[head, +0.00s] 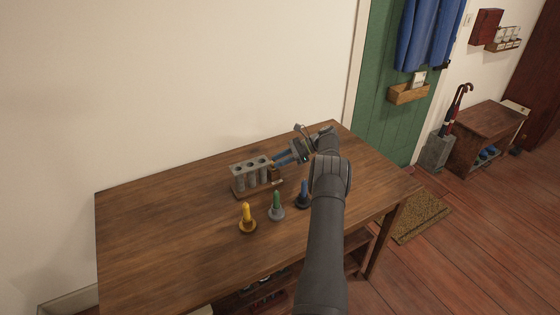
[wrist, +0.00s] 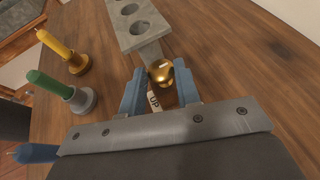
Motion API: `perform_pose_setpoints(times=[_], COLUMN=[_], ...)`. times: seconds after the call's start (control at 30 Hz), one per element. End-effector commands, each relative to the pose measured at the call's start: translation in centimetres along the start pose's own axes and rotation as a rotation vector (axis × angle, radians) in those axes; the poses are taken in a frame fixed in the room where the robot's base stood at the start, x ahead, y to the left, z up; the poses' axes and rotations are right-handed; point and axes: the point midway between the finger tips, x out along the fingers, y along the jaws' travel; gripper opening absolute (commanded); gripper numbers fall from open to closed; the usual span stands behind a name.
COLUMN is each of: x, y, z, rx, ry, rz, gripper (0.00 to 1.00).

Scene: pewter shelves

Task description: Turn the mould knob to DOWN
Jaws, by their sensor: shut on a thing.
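The grey mould (head: 240,182), a block with several round holes in its top, stands on the wooden table; its end shows at the top of the wrist view (wrist: 116,22). The brass knob (wrist: 160,70) sits at the mould's near end in the wrist view. My gripper (head: 278,161) reaches the mould's right end from the right. Its blue fingers (wrist: 160,88) are shut on the knob, one on each side. A white label (wrist: 154,101) reading "UP" shows between the fingers. I see no DOWN marking. I cannot make out the knob in the head view.
Yellow (head: 247,219), green (head: 277,206) and blue (head: 304,194) candles stand upright in holders along the table's front side. The blue one is close to my arm. The left part of the table (head: 150,225) is clear. A wall rises behind the table.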

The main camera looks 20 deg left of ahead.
Motion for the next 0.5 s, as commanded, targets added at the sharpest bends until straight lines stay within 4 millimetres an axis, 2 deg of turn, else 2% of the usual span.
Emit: perform_pose_setpoints(times=[0.5], x=[0.01], y=[-0.15], z=[0.05], rx=[-0.019], ry=[-0.001], rz=[0.042], gripper=[0.07])
